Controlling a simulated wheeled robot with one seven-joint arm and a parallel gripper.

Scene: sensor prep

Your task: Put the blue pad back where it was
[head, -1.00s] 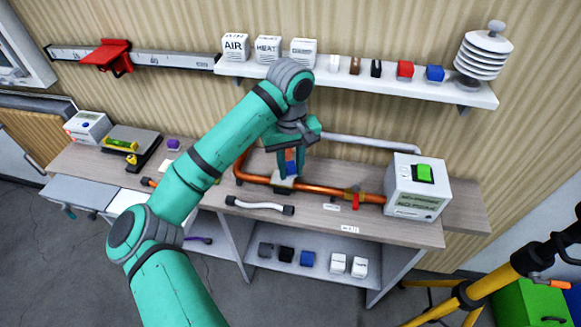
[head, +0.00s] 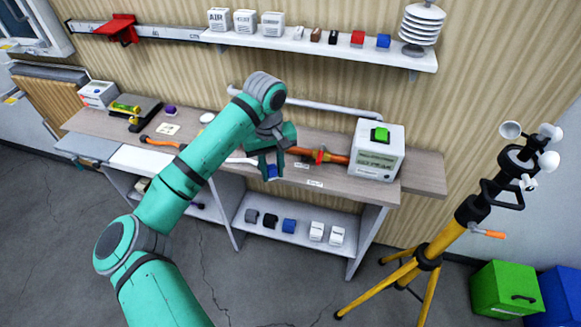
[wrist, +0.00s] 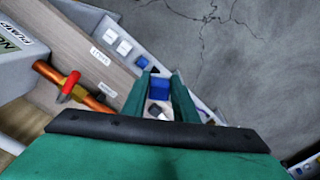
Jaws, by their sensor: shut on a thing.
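My gripper (head: 270,170) is shut on a blue pad (head: 272,171) above the front edge of the workbench (head: 420,175). In the wrist view the blue pad (wrist: 159,88) sits between the two fingers of my gripper (wrist: 161,95). Another blue block (head: 289,226) stands on the lower shelf (head: 262,234), and one more blue block (head: 383,41) is at the right of the row on the upper wall shelf (head: 390,57).
The lower shelf also bears a grey block (head: 251,216), a black block (head: 270,221) and two white blocks (head: 316,231). An orange pipe (head: 334,158) runs to a white box (head: 377,150) with a green top. A yellow tripod (head: 428,255) stands right on the floor.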

